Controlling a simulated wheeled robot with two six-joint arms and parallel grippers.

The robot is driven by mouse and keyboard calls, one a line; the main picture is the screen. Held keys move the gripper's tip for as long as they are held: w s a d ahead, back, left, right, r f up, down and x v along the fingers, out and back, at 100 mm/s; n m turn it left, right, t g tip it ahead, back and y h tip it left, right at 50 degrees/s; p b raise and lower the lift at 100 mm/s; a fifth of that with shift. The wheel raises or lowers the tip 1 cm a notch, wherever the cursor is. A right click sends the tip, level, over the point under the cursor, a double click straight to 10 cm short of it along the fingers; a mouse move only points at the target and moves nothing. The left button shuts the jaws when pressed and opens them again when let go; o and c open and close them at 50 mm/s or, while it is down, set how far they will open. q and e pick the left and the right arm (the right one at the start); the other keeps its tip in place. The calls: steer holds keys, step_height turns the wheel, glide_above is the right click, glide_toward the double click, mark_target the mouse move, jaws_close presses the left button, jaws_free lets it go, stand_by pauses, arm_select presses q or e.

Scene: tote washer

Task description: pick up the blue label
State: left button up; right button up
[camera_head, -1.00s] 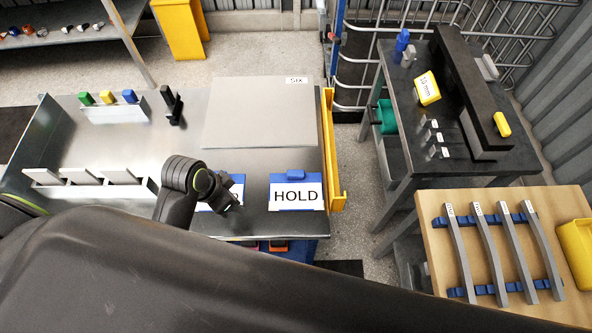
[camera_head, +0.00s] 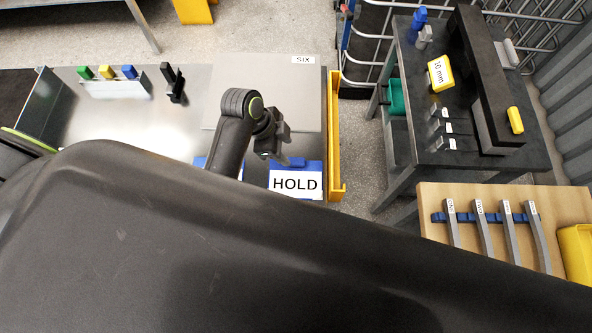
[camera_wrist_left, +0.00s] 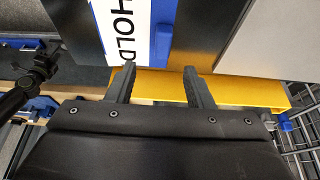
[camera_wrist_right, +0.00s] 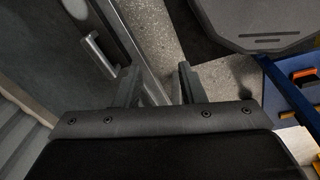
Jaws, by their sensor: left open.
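A blue piece (camera_head: 129,71) stands at the right end of a row with a green one and a yellow one on the metal table. A blue-edged HOLD card (camera_head: 295,182) with a blue tab lies at the table's front right; it also shows in the left wrist view (camera_wrist_left: 123,28). A second blue-edged card (camera_head: 201,162) is mostly hidden behind my arm. My left gripper (camera_head: 266,153) is above the table, just up and left of the HOLD card. In its wrist view, its fingers (camera_wrist_left: 160,68) are apart and empty. My right gripper (camera_wrist_right: 157,68) is open and empty, low beside grey furniture.
A flat grey panel (camera_head: 262,95) marked SIX covers the table's back right. A yellow rail (camera_head: 334,140) edges its right side. A black holder (camera_head: 175,84) stands right of the coloured pieces. A dark bench (camera_head: 405,150) and a wooden board (camera_head: 432,205) are farther right.

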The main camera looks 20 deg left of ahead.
mark_target(296, 161)
arm_select(q)
steer(key=shift+x, duration=1)
steer(key=shift+d+f, duration=0.1)
steer(key=shift+f, duration=0.25)
steer(key=shift+w+d+f+p, duration=0.1)
steer(key=shift+d+f+p, duration=0.1)
steer(key=shift+f+p, duration=0.3)
steer(key=p+x, duration=0.1)
steer(key=x, duration=0.1)
steer(key=shift+w+f, duration=0.2)
steer(key=shift+f, duration=0.15)
steer(key=shift+d+f, duration=0.25)
steer(key=shift+f, duration=0.35)
arm_select(e)
steer(key=shift+w+a+r, duration=0.1)
steer(key=shift+w+r, duration=0.3)
steer(key=shift+r, duration=0.2)
steer(key=shift+w+a+r, duration=0.1)
steer(key=shift+w+r, duration=0.25)
steer(key=shift+r, duration=0.25)
arm_select(q)
jaws_close()
